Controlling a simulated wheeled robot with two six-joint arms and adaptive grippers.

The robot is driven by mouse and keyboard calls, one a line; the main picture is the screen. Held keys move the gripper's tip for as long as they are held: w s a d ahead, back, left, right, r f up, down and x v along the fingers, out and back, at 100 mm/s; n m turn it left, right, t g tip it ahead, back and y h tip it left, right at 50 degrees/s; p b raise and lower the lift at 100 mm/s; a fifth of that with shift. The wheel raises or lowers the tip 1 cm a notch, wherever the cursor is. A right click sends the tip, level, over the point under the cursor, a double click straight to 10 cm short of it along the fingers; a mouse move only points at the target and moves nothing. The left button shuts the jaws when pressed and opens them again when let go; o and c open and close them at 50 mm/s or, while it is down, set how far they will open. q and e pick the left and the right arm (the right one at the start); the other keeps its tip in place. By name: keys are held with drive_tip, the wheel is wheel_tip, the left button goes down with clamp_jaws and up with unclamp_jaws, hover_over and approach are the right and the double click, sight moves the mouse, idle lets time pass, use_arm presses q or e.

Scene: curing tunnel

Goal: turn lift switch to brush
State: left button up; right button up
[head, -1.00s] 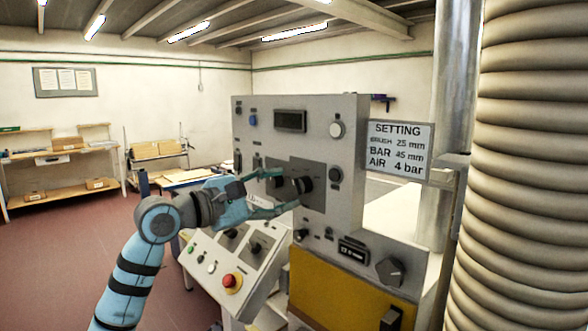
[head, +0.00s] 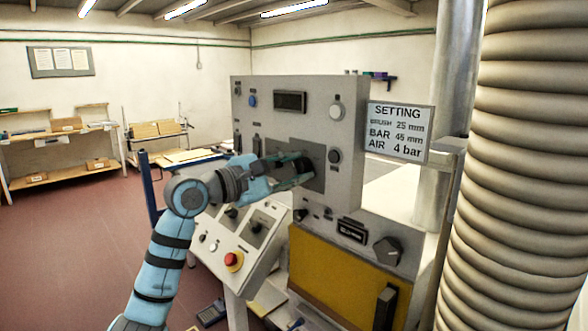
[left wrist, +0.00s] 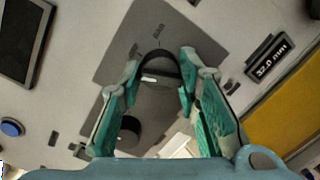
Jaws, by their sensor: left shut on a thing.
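The grey control panel (head: 290,120) stands upright in the head view, with a dark plate (head: 314,150) at its middle. My left gripper (head: 304,168) is at this plate and hides most of what is there. In the left wrist view its green fingers are shut on a black switch knob (left wrist: 158,66), one finger on each side. A white mark shows on the knob. Lettering beside it includes "BAR" (left wrist: 158,32); the other word is hard to read. My right gripper is not in view.
A sloped console with a red button (head: 234,260) lies below my left arm. A setting sign (head: 399,132) is right of the panel. A display reading 32.0 mm (left wrist: 267,56) and a yellow door (head: 340,285) are close by. A large ribbed duct (head: 530,170) fills the right side.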

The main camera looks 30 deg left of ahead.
use_arm(q)
drive_tip(key=n, duration=0.2)
drive_tip(key=shift+n+p, duration=0.4)
drive_tip(key=shift+n+t+p, duration=0.3)
drive_tip(key=shift+n+p, duration=0.15)
drive_tip(key=shift+n, duration=1.35)
drive_tip(key=o, duration=1.2)
